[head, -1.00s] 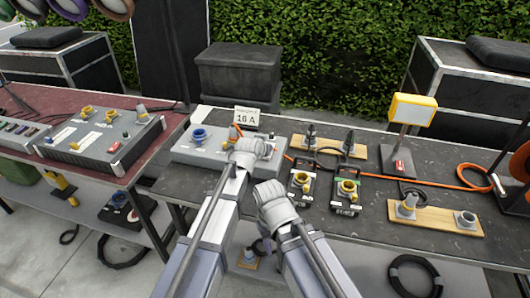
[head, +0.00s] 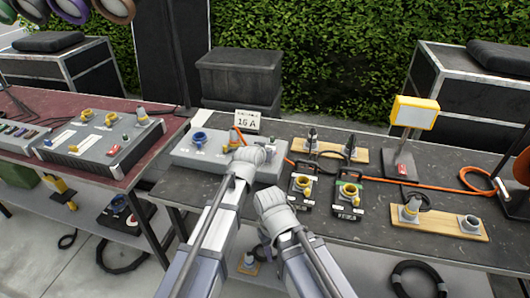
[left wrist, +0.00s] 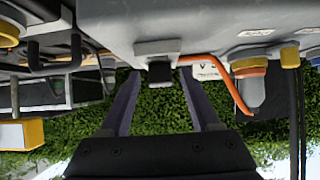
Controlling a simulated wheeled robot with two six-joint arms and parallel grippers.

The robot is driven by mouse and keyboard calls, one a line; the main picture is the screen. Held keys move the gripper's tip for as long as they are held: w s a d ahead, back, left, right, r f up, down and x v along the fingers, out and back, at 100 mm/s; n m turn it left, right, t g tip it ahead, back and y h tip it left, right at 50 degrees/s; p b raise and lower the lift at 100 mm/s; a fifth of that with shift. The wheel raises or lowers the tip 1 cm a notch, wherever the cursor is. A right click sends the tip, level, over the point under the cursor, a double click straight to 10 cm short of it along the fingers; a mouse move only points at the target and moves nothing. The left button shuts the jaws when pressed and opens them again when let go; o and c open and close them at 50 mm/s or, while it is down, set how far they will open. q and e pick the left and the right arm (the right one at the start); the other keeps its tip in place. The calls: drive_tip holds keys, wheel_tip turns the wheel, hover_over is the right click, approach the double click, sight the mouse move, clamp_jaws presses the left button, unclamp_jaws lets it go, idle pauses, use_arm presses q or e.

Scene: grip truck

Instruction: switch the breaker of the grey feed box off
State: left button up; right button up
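The grey feed box (head: 187,152) stands on the dark table below a "16 A" sign, with a blue socket on its top left. My left gripper (head: 250,155) is in front of the box's right part and hides some of it. In the left wrist view, which looks upside down, the gripper (left wrist: 160,102) is open. A small black breaker switch (left wrist: 160,72) in a grey frame on the box shows between its two fingers, apart from both. The switch's position is hard to tell. My right gripper (head: 272,200) is over the table's front edge; its fingers are hidden.
Two small black boxes with yellow sockets (head: 302,184) stand right of my grippers. An orange cable (head: 380,181) runs across the table from the box. A yellow-framed lamp (head: 414,110) stands at the right. A larger grey panel (head: 95,140) is on the red table at left.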

use_arm(q)
drive_tip(key=shift+s+r, duration=0.1)
drive_tip(key=p+v, duration=0.4)
drive_tip(key=v, duration=0.3)
drive_tip(key=shift+s+r, duration=0.15)
drive_tip(key=shift+s, duration=0.1)
drive_tip(key=shift+a, duration=0.1)
